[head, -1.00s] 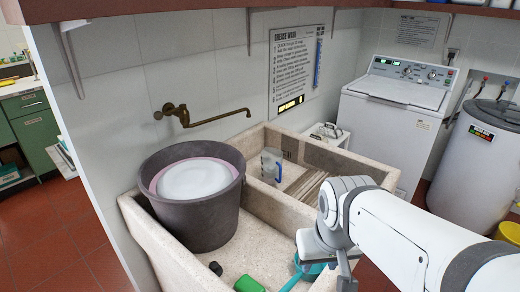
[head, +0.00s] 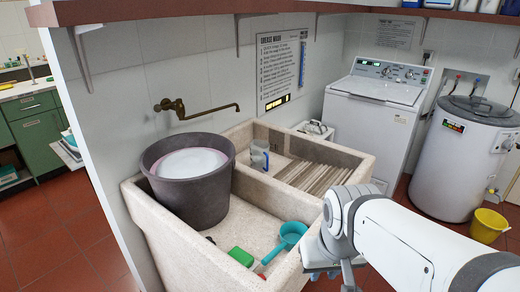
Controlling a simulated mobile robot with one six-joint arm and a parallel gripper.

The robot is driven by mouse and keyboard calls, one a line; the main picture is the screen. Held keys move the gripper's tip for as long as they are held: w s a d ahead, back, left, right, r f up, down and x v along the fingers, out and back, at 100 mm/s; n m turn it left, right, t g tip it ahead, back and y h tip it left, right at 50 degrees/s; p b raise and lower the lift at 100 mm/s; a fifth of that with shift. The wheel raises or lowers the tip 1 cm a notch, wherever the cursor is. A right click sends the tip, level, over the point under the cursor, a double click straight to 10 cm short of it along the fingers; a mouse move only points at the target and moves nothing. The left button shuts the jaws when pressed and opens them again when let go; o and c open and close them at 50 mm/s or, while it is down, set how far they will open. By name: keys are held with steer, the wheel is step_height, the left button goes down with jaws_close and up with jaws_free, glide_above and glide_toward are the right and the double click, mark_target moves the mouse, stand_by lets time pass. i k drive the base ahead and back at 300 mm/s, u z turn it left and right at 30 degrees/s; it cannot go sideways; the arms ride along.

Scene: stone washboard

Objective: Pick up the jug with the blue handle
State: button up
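The clear jug with the blue handle (head: 260,155) stands in the far basin of the stone sink, left of the ribbed washboard (head: 312,175). Its blue handle is on its right side. My gripper (head: 335,274) is at the near right, in front of the sink's front wall, well apart from the jug. The arm's wrist covers much of the gripper, and its fingers are cut by the bottom edge, so I cannot tell whether it is open.
A large grey tub (head: 190,190) with whitish contents stands in the near basin, under a brass tap (head: 200,112). A teal dipper (head: 292,233) and a green block (head: 241,257) lie beside it. A divider wall separates the basins. A washing machine (head: 375,115) stands behind right.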

mark_target(262, 160)
steer(key=z, duration=1.95)
steer(key=i, duration=2.65)
steer(key=u, duration=3.55)
steer(key=i, duration=0.65)
steer(key=z, duration=0.05)
